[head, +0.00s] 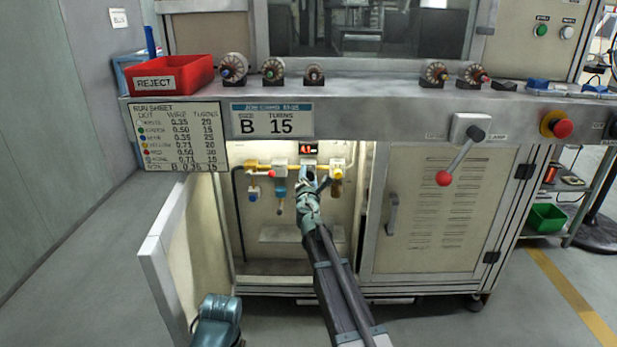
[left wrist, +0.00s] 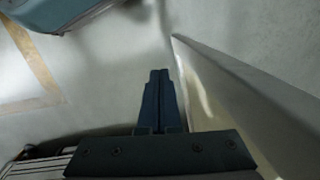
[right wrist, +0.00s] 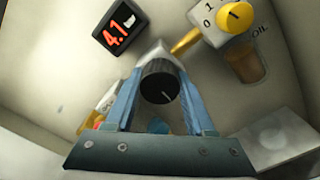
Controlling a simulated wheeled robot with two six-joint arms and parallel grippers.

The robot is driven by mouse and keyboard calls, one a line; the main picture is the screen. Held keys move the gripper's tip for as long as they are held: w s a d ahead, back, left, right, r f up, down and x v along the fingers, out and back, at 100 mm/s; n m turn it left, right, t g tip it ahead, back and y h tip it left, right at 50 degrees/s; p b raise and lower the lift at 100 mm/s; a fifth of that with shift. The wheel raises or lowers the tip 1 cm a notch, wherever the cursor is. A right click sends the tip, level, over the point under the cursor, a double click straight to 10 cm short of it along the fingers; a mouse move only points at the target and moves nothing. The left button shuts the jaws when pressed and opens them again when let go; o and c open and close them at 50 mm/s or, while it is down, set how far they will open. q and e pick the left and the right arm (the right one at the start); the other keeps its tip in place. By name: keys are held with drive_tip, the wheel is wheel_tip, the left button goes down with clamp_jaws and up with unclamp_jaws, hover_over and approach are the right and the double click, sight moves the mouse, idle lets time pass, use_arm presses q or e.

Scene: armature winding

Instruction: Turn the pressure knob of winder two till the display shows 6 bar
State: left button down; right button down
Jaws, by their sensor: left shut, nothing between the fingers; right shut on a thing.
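The small dark display (head: 308,149) glows red inside the open cabinet. In the right wrist view the display (right wrist: 119,27) reads 4.1. The black pressure knob (right wrist: 162,85) with a white pointer line sits below it on a grey fitting. My right gripper (head: 311,175) reaches into the cabinet, its two blue fingers shut on the knob's sides; it hides most of the knob in the head view. My left gripper (left wrist: 159,74) is shut and empty, low beside the open cabinet door, above the floor.
The open door (head: 170,235) stands left of the cabinet opening. A yellow oil valve (right wrist: 236,17) is right of the knob, close to my right fingers. A lever with a red ball (head: 443,178) juts out at the right. Floor in front is clear.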

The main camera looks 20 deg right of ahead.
drive_tip(key=m, duration=1.1)
drive_tip(key=shift+f+m, duration=0.1)
drive_tip(key=shift+m, duration=0.3)
idle(0.4)
drive_tip(key=shift+c, duration=1.3)
unclamp_jaws()
drive_tip(key=shift+s, duration=0.15)
drive_tip(key=v, duration=1.3)
drive_tip(key=shift+s, duration=0.25)
